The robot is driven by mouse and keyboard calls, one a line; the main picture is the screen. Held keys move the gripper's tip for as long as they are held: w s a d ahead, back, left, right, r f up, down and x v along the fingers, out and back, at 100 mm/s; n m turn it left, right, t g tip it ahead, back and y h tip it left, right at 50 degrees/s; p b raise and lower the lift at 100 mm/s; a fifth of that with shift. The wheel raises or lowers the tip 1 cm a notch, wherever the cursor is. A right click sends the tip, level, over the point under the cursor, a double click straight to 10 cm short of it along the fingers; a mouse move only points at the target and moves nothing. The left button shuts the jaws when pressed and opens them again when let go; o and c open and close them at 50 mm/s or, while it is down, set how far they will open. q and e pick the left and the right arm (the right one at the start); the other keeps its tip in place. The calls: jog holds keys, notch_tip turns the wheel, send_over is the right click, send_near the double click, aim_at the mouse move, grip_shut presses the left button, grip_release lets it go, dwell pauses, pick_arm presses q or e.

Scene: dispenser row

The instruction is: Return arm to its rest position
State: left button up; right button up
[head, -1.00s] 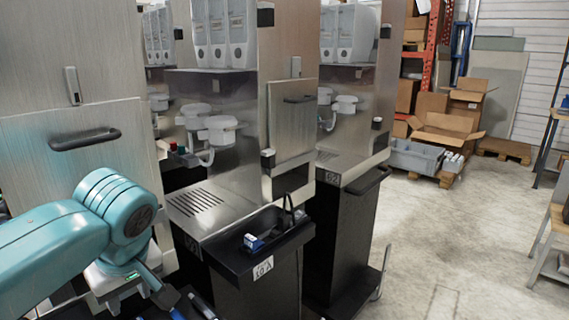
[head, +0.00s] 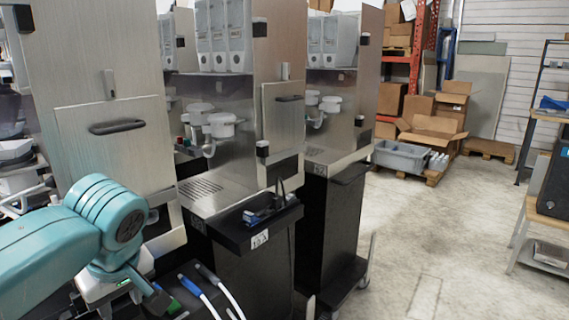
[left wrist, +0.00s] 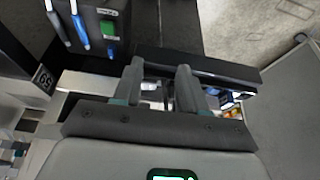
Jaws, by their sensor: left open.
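My left arm (head: 45,248), teal with a rounded elbow-like joint, comes in from the left in the head view. It is bent, and its forward end points down and to the right. My left gripper (head: 152,293) is partly hidden at the bottom of that view. In the left wrist view the two grey fingers of my left gripper (left wrist: 161,82) stand apart with nothing held between them. A black ledge (left wrist: 205,66) lies beyond the fingertips. My right arm and gripper are not in view.
Steel dispenser cabinets stand in a row, with a black tray (head: 229,232) on the nearer black cart (head: 252,278). Blue-and-white handles (head: 193,288) stick up near my left gripper. Open floor (head: 420,235) lies to the right, before a grey crate (head: 402,158) and cardboard boxes.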

pick_arm(q)
jog(key=w+d+f+m+g+h, duration=0.1)
jog(key=d+f+m+h, duration=0.3)
jog(key=f, duration=0.9)
jog(key=w+d+f+m+g, duration=0.15)
jog(key=d+f, duration=0.35)
jog(key=f, duration=0.8)
jog(key=s+d+f+m+h, duration=0.1)
jog(key=s+d+f+h, duration=0.15)
jog(key=s+f, duration=0.7)
jog(key=s+d+f+m+h, duration=0.1)
jog(key=s+d+f+m, duration=0.15)
jog(key=s+f, duration=0.75)
notch_tip(320, 180, up, 12)
jog(key=p, duration=1.4)
jog(key=shift+s+n, duration=0.15)
jog(key=shift+n, duration=0.25)
jog(key=shift+a, duration=0.15)
